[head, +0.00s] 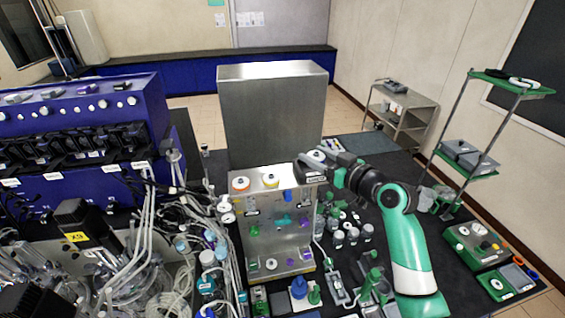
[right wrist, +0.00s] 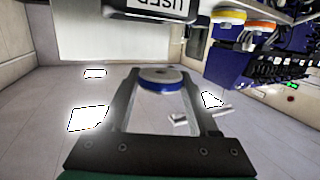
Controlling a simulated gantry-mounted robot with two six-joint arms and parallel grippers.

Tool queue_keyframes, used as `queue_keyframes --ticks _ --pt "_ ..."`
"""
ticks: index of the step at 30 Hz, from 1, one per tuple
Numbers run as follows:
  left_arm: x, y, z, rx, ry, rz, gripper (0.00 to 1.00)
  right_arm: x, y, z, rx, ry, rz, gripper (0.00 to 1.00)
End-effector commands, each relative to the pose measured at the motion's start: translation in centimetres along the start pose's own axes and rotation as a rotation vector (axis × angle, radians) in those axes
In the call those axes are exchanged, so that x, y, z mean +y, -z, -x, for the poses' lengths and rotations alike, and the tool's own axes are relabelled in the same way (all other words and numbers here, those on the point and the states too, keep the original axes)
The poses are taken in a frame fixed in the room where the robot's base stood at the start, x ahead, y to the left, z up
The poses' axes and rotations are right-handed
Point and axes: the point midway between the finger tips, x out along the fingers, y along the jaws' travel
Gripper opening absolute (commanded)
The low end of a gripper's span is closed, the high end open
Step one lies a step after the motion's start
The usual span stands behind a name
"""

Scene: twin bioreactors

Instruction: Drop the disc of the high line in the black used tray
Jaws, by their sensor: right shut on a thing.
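My right gripper (head: 319,163) is at the top right corner of the steel panel box (head: 282,215). In the right wrist view its two fingers (right wrist: 160,82) are shut on a disc (right wrist: 160,78) with a blue rim and a pale top. The disc also shows in the head view (head: 316,155). The black used tray (head: 317,177), with a white label, is at the panel's top right edge, just below the gripper. In the right wrist view the tray (right wrist: 150,12) shows its label upside down, apart from the disc. My left gripper is not in view.
An orange-rimmed disc (head: 240,184) and a yellow-rimmed disc (head: 270,181) sit on top of the panel box. A tall steel cabinet (head: 272,115) stands behind. Tubing and vessels crowd the left, and small bottles (head: 350,235) stand right of the panel.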

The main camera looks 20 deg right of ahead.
Motion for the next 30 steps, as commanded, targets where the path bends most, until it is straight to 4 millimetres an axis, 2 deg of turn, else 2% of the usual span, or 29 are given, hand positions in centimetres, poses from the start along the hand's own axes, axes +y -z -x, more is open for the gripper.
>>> queue_keyframes --ticks 2,9,16,26,27,30 --pt "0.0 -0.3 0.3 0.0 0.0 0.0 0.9 0.5 -0.9 -0.1 0.0 -0.007 -0.001 0.09" --pt "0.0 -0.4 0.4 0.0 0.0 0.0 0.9 0.9 -1.6 -0.2 0.0 -0.011 -0.003 0.09" --pt "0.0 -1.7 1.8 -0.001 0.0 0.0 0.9 1.6 -5.2 -0.5 0.0 -0.021 -0.004 0.09" --pt "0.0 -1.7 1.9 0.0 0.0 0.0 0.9 1.5 -5.4 -0.6 0.0 -0.02 -0.003 0.09" --pt "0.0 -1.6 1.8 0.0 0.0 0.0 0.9 1.5 -5.3 -0.5 0.0 -0.02 -0.003 0.66" --pt "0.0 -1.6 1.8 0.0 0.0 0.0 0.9 1.5 -5.2 -0.5 0.0 -0.02 -0.003 0.84"
